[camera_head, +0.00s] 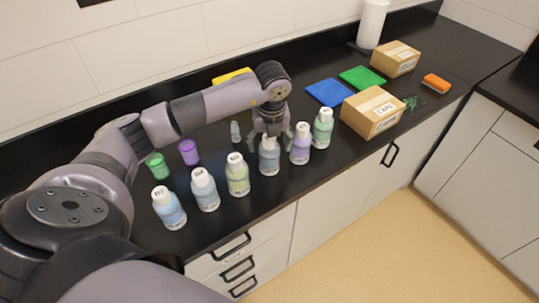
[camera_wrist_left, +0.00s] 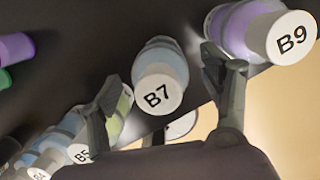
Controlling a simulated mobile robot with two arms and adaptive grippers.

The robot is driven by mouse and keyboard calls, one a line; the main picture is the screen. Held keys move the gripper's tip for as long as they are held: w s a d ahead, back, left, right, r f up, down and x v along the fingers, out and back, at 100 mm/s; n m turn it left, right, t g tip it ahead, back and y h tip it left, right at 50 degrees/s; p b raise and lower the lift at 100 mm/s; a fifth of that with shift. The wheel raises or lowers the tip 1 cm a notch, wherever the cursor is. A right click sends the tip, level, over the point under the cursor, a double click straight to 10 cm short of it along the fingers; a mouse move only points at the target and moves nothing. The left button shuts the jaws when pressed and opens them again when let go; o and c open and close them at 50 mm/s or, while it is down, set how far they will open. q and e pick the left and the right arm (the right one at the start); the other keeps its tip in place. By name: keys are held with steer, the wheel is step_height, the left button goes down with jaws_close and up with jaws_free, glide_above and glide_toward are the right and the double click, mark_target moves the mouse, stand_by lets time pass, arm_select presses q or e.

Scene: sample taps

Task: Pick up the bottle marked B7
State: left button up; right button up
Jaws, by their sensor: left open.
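The bottle marked B7 (camera_wrist_left: 160,72) has a white cap and a pale blue body; in the wrist view it stands between the two fingers of my left gripper. In the head view this bottle (camera_head: 269,161) is in the row along the counter's front. My left gripper (camera_head: 270,137) is above and around its top, pointing down, fingers open and apart. The bottle marked B9 (camera_wrist_left: 244,28), purple, stands beside it, near the right finger. In the head view B9 (camera_head: 300,146) is just right. My right gripper is not in view.
More capped bottles stand left, including a yellow-green one (camera_head: 238,182), and a green one (camera_head: 322,130) right. Behind are a purple cup (camera_head: 188,153), a green cup (camera_head: 157,166) and a small bottle (camera_head: 235,133). A cardboard box (camera_head: 372,114) stands right. The counter's front edge is close.

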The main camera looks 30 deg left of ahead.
arm_select(q)
steer(key=shift+w+a+f+p, duration=0.1)
steer(key=shift+a+f+p, duration=0.1)
steer(key=shift+f, duration=0.55)
steer(key=shift+w+a+f+p, duration=0.1)
steer(key=shift+f+p, duration=0.05)
steer(key=shift+f, duration=0.55)
steer(key=shift+d, duration=0.1)
steer(key=shift+c, duration=0.2)
steer(key=c, duration=1.4)
